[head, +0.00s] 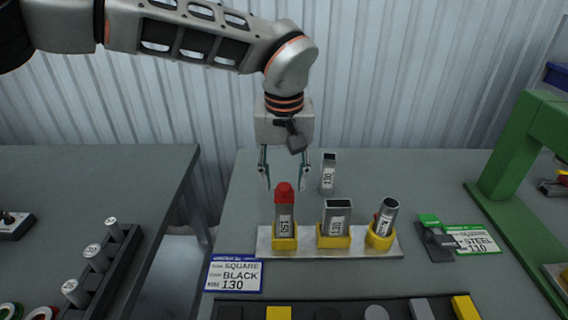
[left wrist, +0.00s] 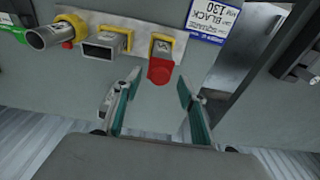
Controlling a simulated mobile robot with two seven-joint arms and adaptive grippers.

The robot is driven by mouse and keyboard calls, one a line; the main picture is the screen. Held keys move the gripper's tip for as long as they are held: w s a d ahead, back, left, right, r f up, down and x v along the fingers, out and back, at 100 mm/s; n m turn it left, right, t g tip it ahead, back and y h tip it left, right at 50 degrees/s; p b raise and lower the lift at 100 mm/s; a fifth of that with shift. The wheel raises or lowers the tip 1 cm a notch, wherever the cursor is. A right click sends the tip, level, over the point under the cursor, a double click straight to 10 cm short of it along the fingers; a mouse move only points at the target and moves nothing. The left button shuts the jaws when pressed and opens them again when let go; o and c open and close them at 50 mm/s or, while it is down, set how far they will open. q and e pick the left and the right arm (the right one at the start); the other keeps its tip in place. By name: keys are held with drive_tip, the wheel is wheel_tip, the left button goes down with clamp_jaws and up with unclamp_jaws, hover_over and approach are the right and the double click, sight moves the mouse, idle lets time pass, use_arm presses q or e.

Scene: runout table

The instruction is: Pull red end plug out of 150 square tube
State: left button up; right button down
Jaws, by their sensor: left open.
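The red end plug (head: 284,192) sits on top of the 150 square tube (head: 284,217), which stands upright in the left yellow socket of a pale rack. My left gripper (head: 285,186) hangs from above with its fingers pointing down, open and empty. In the head view its fingers are around the height of the plug, apparently behind it. In the left wrist view the red plug (left wrist: 160,71) lies just beyond the open fingertips (left wrist: 157,82), nearly between them, and I see no contact. My right gripper is not in view.
Two other tubes (head: 336,217) (head: 388,214) stand in the rack (head: 262,240) to the right. A separate tube marked 130 (head: 328,174) stands behind it. A green frame (head: 512,150) is at the right. A label card (head: 235,274) lies front left. A gap separates the left table.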

sight(284, 186)
use_arm(q)
drive_tip(key=shift+f, duration=0.6)
drive_tip(key=c, duration=1)
clamp_jaws()
drive_tip(key=shift+w+r, duration=0.1)
drive_tip(key=shift+r, duration=0.15)
drive_tip(key=shift+r+p, duration=0.75)
drive_tip(key=shift+p, duration=0.3)
drive_tip(key=shift+r, duration=0.1)
drive_tip(key=shift+r+p, duration=0.25)
drive_tip(key=shift+p, duration=0.15)
drive_tip(key=shift+r, duration=1.15)
